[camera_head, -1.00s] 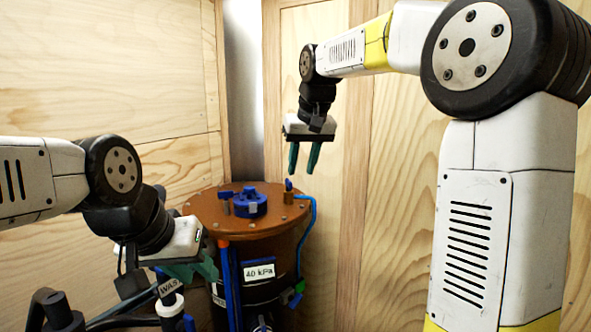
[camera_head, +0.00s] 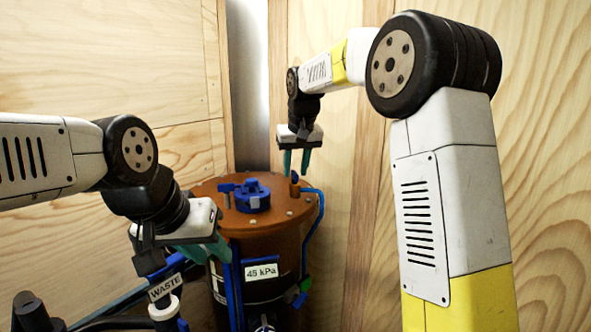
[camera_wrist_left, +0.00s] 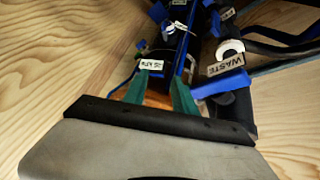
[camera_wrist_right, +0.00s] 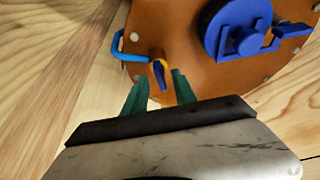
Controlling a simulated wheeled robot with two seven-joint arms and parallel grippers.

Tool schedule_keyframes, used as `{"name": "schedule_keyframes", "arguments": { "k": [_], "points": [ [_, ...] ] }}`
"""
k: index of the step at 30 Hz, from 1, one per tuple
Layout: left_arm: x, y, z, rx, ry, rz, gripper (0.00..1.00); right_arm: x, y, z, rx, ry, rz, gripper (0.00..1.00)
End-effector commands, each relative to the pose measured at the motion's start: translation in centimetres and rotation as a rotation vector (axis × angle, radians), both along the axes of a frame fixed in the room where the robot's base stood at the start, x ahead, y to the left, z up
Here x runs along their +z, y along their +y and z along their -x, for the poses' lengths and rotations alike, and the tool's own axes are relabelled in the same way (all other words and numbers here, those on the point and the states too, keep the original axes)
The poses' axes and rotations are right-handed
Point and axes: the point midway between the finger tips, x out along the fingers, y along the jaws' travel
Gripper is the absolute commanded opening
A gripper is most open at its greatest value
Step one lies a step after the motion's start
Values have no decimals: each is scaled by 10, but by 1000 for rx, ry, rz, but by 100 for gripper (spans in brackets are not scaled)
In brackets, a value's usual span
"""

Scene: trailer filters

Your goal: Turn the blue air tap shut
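The air tap is a small brass fitting (camera_head: 295,186) near the right edge of the brown round lid (camera_head: 238,222). In the right wrist view its blue handle (camera_wrist_right: 160,73) points towards my gripper. My right gripper (camera_head: 296,173) is open above the tap. In the right wrist view (camera_wrist_right: 158,82) its teal fingers lie on either side of the handle; I cannot tell whether they touch it. My left gripper (camera_head: 222,254) is beside the drum's left side; in its wrist view (camera_wrist_left: 155,82) the fingers are apart with nothing clearly held between them.
A blue clamp-like cap (camera_head: 252,196) stands on the lid. A blue hose (camera_head: 321,205) runs from the tap down the drum. A label reading 45 kPa (camera_head: 261,271) is on the drum's front. A pipe labelled WASTE (camera_head: 166,288) and dark hoses are at lower left. Wooden walls stand close behind.

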Motion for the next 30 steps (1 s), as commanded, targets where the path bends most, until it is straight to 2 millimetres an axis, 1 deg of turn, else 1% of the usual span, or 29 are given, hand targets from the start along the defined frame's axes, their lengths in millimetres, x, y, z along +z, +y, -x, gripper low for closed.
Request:
{"name": "schedule_keyframes", "arguments": {
  "k": [3,9,10,14,15,25,30],
  "points": [
    [0,0,0,0,0,0,33,-4,0,-2,0,0,0,33],
    [0,0,0,0,0,0,33,-4,0,-2,0,0,0,33],
    [0,0,0,0,0,0,33,-4,0,-2,0,0,0,29],
    [0,0,0,0,0,0,33,-4,0,-2,0,0,0,3],
    [0,0,0,0,0,0,33,-4,0,-2,0,0,0,0],
    [0,0,0,0,0,0,33,-4,1,-1,-11,0,1,0],
    [0,0,0,0,0,0,33,-4,1,-1,-66,0,2,0]
  ]
}}
